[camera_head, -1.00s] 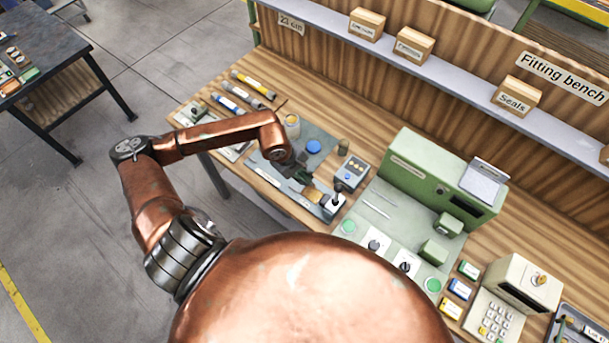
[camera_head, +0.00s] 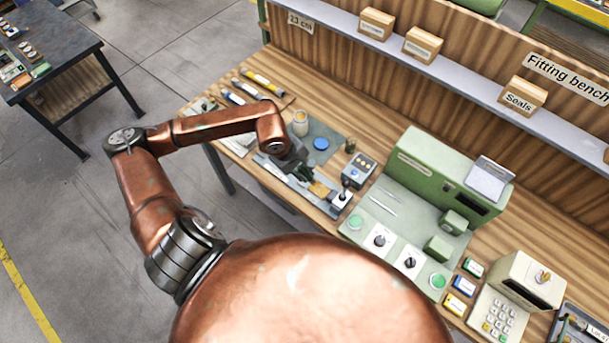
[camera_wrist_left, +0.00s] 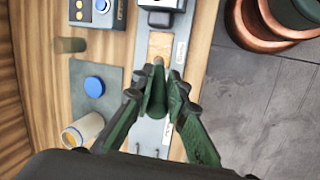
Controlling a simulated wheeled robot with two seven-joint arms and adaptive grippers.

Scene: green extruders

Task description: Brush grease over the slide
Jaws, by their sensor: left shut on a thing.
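The slide (camera_head: 271,166) is a long grey metal rail lying on the bench, with a block and dark knob (camera_head: 342,197) at its right end. A tan patch (camera_head: 318,189) shows on it; it also shows in the left wrist view (camera_wrist_left: 160,45). My left gripper (camera_head: 306,173) is above the slide, just left of the tan patch. In the left wrist view its green fingers (camera_wrist_left: 156,85) are shut on a slim brush (camera_wrist_left: 158,62), mostly hidden, with its brownish end towards the patch. I cannot tell whether it touches. An open cream jar (camera_head: 300,123) stands behind the slide.
A blue lid (camera_head: 321,144) lies on a grey mat. A small control box (camera_head: 358,169) and a green machine (camera_head: 440,178) stand to the right. Several tubes (camera_head: 243,90) lie at the bench's far left. A shelf (camera_head: 450,73) runs along the back.

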